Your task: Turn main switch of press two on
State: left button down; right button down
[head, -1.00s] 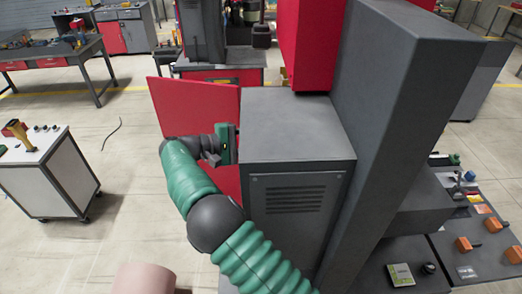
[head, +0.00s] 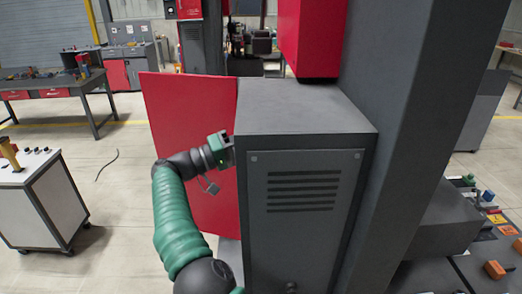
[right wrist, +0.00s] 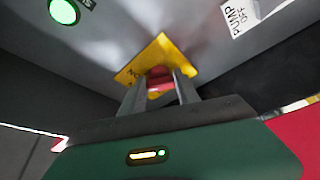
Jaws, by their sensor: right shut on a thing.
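In the right wrist view, a red switch knob (right wrist: 159,80) sits on a yellow plate (right wrist: 137,70) on a grey panel. My right gripper (right wrist: 161,92) is shut on this knob, one finger on each side. The lettering on the plate is too small to read. In the head view, my right gripper (head: 222,150) is at the left side of a dark grey cabinet (head: 305,120), beside an open red door (head: 175,110). The switch is hidden there behind the cabinet's edge. My left gripper is not in view.
A green round light (right wrist: 64,11) and a "PUMP OFF" label (right wrist: 240,16) are on the panel near the switch. A white control cart (head: 45,205) stands at the left. A thick grey column (head: 410,130) rises right of the cabinet. Floor between cart and door is mostly clear.

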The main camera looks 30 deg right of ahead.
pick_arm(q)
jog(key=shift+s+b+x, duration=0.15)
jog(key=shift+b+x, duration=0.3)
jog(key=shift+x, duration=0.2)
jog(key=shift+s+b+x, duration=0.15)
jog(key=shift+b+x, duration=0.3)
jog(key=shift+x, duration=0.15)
pick_arm(e)
jog(key=shift+w+f+m+g, duration=0.1)
jog(key=shift+f+m+g, duration=0.2)
jog(key=shift+m, duration=0.6)
jog(key=shift+f+m+g, duration=0.2)
jog(key=shift+m+g, duration=0.1)
jog(key=shift+m, duration=0.6)
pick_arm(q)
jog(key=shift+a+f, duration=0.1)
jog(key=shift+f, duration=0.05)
pick_arm(e)
jog(key=shift+r+h, duration=0.1)
jog(key=shift+h, duration=0.2)
jog(key=c, duration=1.3)
grip_release()
jog(key=o, duration=0.4)
jog(key=shift+w+a, duration=0.15)
jog(key=shift+w, duration=0.1)
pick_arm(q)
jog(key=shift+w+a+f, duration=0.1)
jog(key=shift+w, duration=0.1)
pick_arm(e)
jog(key=shift+r, duration=0.1)
